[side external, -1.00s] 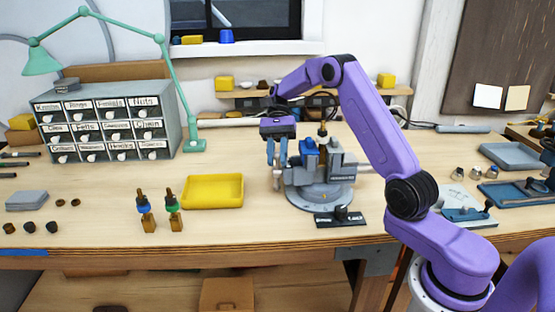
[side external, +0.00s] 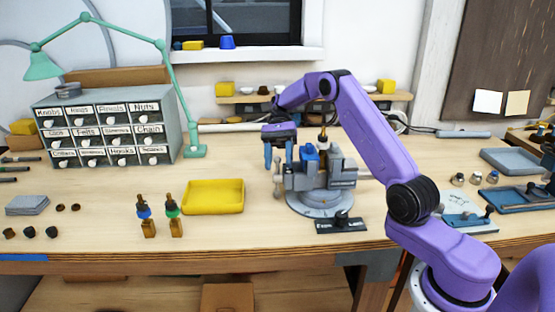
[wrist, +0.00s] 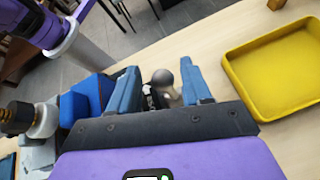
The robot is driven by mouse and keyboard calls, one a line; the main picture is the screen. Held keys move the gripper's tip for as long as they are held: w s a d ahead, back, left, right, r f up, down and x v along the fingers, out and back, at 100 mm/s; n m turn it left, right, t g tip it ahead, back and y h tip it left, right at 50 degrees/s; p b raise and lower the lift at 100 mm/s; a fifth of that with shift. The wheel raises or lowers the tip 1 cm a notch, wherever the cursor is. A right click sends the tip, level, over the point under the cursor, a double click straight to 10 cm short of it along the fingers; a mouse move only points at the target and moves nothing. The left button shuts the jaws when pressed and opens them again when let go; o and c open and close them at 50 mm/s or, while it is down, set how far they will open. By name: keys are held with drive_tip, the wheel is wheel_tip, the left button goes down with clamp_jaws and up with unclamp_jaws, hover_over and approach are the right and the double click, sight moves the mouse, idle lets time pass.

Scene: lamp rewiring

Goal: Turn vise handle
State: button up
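The grey vise (side external: 325,175) stands on a round base on the workbench, with a blue block on its top. Its handle (side external: 278,180) is a thin upright bar at the vise's left end. My gripper (side external: 279,164) is just above the handle, pointing down, with its blue fingers apart. In the wrist view the handle's round grey knob (wrist: 162,78) shows between the two open fingers (wrist: 160,66). I cannot tell whether either finger touches it. The blue block (wrist: 88,98) is left of the fingers there.
A yellow tray (side external: 213,197) lies left of the vise, with two small screwdriver-like tools (side external: 173,213) beside it. A black plate (side external: 341,223) is in front of the vise base. A drawer cabinet (side external: 105,128) and green lamp (side external: 194,151) stand at the back left.

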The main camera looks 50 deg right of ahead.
drive_tip(key=shift+a, duration=0.1)
drive_tip(key=shift+r, duration=1.25)
drive_tip(key=s+a+r, duration=0.1)
drive_tip(key=s+r, duration=0.9)
drive_tip(key=s, duration=0.4)
drive_tip(key=shift+a+r, duration=0.2)
drive_tip(key=shift+r, duration=0.05)
